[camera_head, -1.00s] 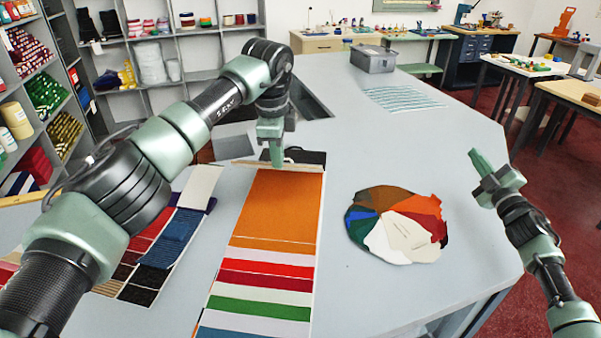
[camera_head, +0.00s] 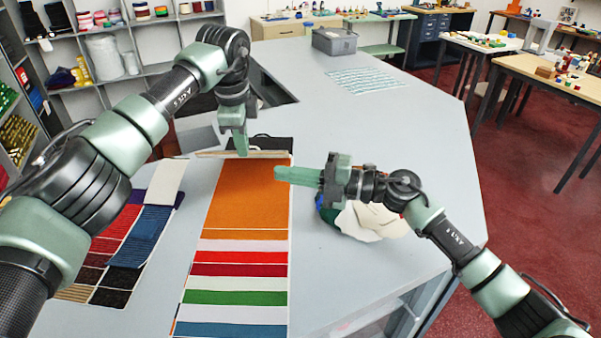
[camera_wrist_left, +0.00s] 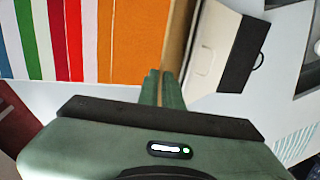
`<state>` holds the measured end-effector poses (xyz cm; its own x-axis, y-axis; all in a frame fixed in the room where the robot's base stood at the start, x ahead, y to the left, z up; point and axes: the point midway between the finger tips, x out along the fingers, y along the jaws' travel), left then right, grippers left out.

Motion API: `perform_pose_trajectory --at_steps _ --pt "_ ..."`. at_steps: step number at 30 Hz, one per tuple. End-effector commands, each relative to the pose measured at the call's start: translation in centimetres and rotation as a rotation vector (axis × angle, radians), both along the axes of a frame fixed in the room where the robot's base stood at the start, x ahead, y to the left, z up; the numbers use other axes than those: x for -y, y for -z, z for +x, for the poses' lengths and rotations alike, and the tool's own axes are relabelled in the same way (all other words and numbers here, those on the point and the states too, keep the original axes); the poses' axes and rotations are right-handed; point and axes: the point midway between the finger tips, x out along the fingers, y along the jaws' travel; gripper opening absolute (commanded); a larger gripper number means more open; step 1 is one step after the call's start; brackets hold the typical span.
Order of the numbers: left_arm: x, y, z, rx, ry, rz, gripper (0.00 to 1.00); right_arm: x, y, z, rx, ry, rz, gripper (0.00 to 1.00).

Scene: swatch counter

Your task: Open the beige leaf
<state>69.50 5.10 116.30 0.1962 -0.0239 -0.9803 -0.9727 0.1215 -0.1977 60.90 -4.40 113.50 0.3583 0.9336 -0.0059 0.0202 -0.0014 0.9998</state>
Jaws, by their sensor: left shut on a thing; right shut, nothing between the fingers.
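The long swatch book lies open on the counter, with a wide orange leaf (camera_head: 245,195) and striped leaves below it. The beige leaf (camera_head: 270,154) appears as a thin, nearly edge-on strip at the far end of the orange. My left gripper (camera_head: 242,154) is shut on its edge from above. In the left wrist view its fingers (camera_wrist_left: 163,82) pinch the tan strip of the leaf (camera_wrist_left: 180,35), between the orange face and a cream panel (camera_wrist_left: 212,45). My right gripper (camera_head: 277,174) is shut and empty, pointing left over the orange leaf's right edge.
A fan of coloured swatches (camera_head: 372,222) lies to the right, partly hidden by my right arm. Sample cards (camera_head: 143,238) lie to the left. A black end piece with a handle (camera_head: 272,143) is behind the leaf. A grey bin (camera_head: 334,41) stands farther back.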

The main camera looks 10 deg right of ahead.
Motion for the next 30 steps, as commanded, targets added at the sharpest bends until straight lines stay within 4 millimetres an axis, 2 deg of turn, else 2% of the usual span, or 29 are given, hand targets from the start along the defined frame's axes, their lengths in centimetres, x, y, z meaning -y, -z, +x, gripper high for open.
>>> perform_pose_trajectory --at_steps 1,7,9,15,30 --pt "0.0 0.1 0.1 0.002 -0.001 0.000 0.00 -1.3 -0.1 0.4 0.001 -0.003 0.003 0.00" --pt "0.0 0.1 0.1 0.002 -0.001 0.000 0.00 -5.2 -0.1 2.0 0.001 -0.001 0.003 0.00" --pt "0.0 0.1 0.1 0.002 -0.001 0.000 0.00 -4.7 0.0 3.4 -0.001 0.005 0.001 0.00" --pt "0.0 0.1 0.1 0.002 -0.001 0.001 0.00 -4.4 0.1 5.3 -0.002 0.004 0.002 0.00" --pt "0.0 0.1 0.1 0.002 -0.001 0.001 0.00 -4.3 0.0 6.0 0.000 0.003 0.001 0.00"
